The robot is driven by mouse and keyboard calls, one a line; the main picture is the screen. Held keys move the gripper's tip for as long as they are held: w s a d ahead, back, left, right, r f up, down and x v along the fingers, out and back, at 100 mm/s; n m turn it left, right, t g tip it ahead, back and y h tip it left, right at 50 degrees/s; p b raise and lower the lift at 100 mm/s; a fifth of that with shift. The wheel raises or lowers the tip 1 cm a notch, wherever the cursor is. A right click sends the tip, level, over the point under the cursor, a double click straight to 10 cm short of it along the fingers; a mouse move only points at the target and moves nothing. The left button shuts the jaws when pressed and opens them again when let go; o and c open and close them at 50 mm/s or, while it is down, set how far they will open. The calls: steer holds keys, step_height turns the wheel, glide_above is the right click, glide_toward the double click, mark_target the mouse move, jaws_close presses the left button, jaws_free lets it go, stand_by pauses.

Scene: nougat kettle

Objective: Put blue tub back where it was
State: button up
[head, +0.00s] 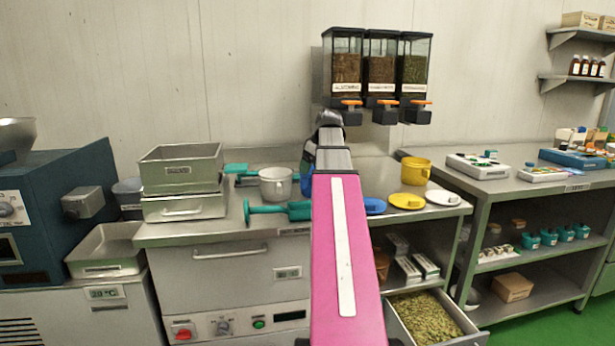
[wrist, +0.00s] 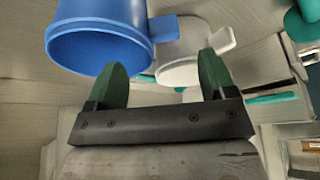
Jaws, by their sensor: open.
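The blue tub (wrist: 97,45) is large at the upper left of the wrist view, with its round opening showing and a handle on its right. In the head view only a blue sliver (head: 307,170) shows beside my arm, which hides most of the tub. My gripper (wrist: 161,76) is open, its two green fingers apart with nothing held between them. The left finger overlaps the tub's lower right rim in the picture; whether they touch I cannot tell. The white tub (wrist: 180,66) shows beyond the fingers and on the steel worktop (head: 275,184).
A yellow tub (head: 415,171) and blue (head: 374,206), yellow (head: 407,201) and white (head: 443,198) lids are on the right worktop. Teal scoops (head: 265,209) lie near the white tub. Dispensers (head: 383,72) hang above. An open drawer of green pieces (head: 426,318) sticks out below.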

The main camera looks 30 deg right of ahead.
steer(key=shift+v, duration=2.55)
steer(key=shift+w, duration=0.1)
